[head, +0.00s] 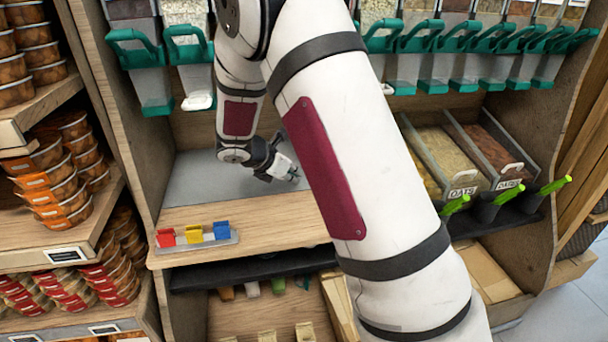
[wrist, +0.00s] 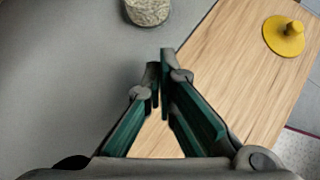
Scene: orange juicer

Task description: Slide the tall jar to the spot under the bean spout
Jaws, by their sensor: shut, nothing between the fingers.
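My gripper (head: 291,173) is low over the grey shelf surface (head: 200,185), with its fingers closed together and nothing held. In the wrist view its green-padded fingers (wrist: 160,72) meet above the edge between grey surface and wood. A round container or jar top with speckled grey-beige content (wrist: 147,9) is partly in view at the top edge, ahead of the fingertips and apart from them. I cannot tell how tall it is. My arm hides this area in the head view. Dispenser spouts with green handles (head: 137,50) hang above; I cannot tell which holds beans.
A yellow disc with a knob (wrist: 284,36) lies on the wood right of my fingers. A rack with red, yellow and blue pieces (head: 196,236) sits on the front ledge. Oats bins (head: 463,186) stand at the right, stacked tubs (head: 52,185) at the left.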

